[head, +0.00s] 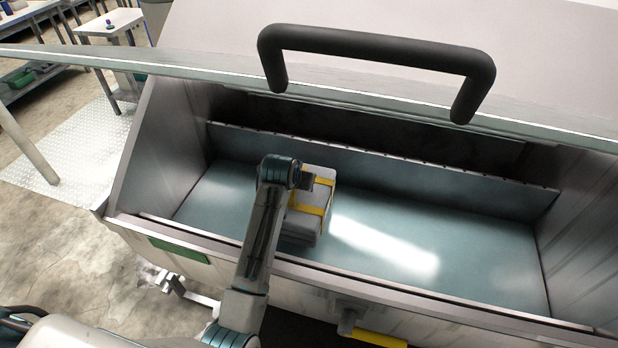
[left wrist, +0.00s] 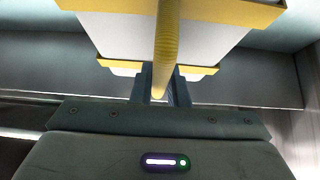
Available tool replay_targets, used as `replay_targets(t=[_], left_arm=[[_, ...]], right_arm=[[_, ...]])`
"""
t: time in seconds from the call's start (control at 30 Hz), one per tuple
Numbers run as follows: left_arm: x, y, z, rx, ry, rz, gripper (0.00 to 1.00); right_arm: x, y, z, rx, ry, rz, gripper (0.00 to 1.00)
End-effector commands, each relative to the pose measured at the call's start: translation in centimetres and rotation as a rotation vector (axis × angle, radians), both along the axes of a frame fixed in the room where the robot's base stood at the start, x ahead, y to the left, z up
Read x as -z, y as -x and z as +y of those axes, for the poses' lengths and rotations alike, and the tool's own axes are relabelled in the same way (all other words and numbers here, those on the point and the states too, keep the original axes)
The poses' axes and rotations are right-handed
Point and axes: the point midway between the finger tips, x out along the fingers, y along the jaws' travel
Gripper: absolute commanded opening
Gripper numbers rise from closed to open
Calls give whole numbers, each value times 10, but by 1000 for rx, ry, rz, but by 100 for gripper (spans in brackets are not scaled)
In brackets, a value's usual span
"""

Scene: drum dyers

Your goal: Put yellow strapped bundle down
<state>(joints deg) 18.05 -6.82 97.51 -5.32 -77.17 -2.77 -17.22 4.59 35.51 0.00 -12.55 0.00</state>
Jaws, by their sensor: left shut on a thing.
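The yellow strapped bundle (head: 326,196), a pale grey block with yellow straps, is inside the open metal trough (head: 460,262), left of its middle. My left gripper (head: 307,182) is at the upper part of the bundle and shut on it. In the left wrist view the white bundle (left wrist: 212,36) fills the upper middle. There the two dark fingers of the gripper (left wrist: 164,88) close on a yellow strap or handle. I cannot tell whether the bundle touches the trough floor. My right gripper is in neither view.
A lifted lid with a black handle (head: 375,45) hangs over the back of the trough. The front rim (head: 400,300) runs below my left arm. The trough floor right of the bundle is bare. Workbenches (head: 105,24) stand at the far left.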

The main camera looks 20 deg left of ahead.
Motion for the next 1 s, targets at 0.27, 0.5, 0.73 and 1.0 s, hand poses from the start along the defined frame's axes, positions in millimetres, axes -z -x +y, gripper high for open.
replay_targets(t=[0.27,0.5,0.73,1.0], left_arm=[[20,-1,0,1,1,-5,0],[48,-1,0,0,2,-5,0],[52,-1,0,0,2,-8,0],[56,0,0,0,1,-1,36]], right_arm=[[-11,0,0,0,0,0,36],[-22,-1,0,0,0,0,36],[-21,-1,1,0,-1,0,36],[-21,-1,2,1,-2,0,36]])
